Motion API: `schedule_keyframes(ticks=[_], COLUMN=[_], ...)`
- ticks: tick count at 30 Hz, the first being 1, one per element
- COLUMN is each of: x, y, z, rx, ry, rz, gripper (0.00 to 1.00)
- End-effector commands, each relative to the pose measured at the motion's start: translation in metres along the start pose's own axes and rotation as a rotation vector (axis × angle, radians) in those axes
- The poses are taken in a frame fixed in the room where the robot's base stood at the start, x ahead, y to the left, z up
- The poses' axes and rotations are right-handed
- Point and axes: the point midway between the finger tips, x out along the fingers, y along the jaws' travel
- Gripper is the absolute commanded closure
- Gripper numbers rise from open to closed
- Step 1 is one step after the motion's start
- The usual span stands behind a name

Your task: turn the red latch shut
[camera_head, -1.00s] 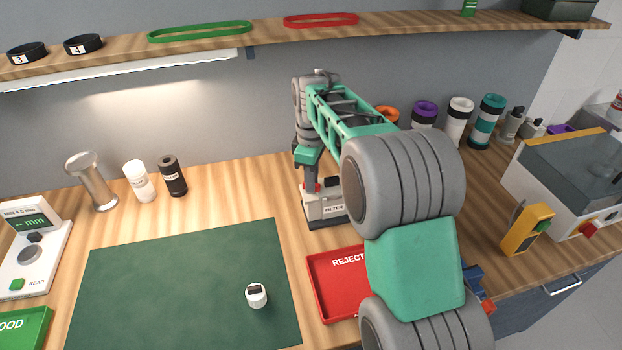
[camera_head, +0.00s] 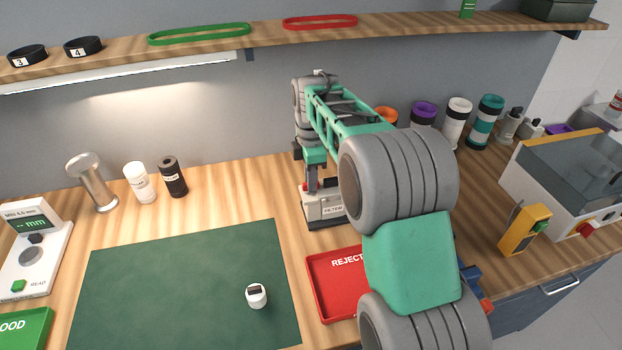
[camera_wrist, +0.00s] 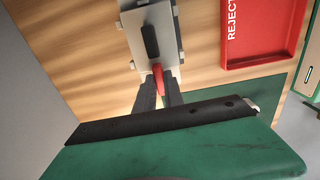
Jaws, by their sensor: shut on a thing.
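The red latch (camera_wrist: 158,77) sits at the edge of a pale grey box with a black handle in the wrist view. My gripper (camera_wrist: 159,82) is shut on the latch, with a dark finger on each side of it. The latch points toward my gripper, out from the box edge. In the head view the box, labelled FILTER (camera_head: 325,212), stands on the bench. My gripper (camera_head: 311,186) reaches down to it there. My fingers and arm hide most of the latch and part of the box in the head view.
A red REJECT tray (camera_head: 335,290) lies in front of the box, partly behind my arm. A green mat (camera_head: 180,290) with a small white item (camera_head: 257,296) is to the left. Several coloured tubes, including a purple one (camera_head: 423,114), stand behind my arm.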

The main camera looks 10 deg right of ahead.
Motion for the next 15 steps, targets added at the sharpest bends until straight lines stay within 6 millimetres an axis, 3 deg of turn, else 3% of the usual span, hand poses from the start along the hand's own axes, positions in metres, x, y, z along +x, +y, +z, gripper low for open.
schedule_keyframes(ticks=[10, 11, 15], x=[-0.0008, -0.0009, -0.0007], y=[0.0006, 0.0006, 0.0004], z=[-0.0005, -0.0005, -0.0004], rx=[-0.006, -0.006, -0.005], ry=[0.0, 0.0, 0.0], rz=[0.002, 0.002, 0.002], gripper=[1.0, 0.87, 0.75])
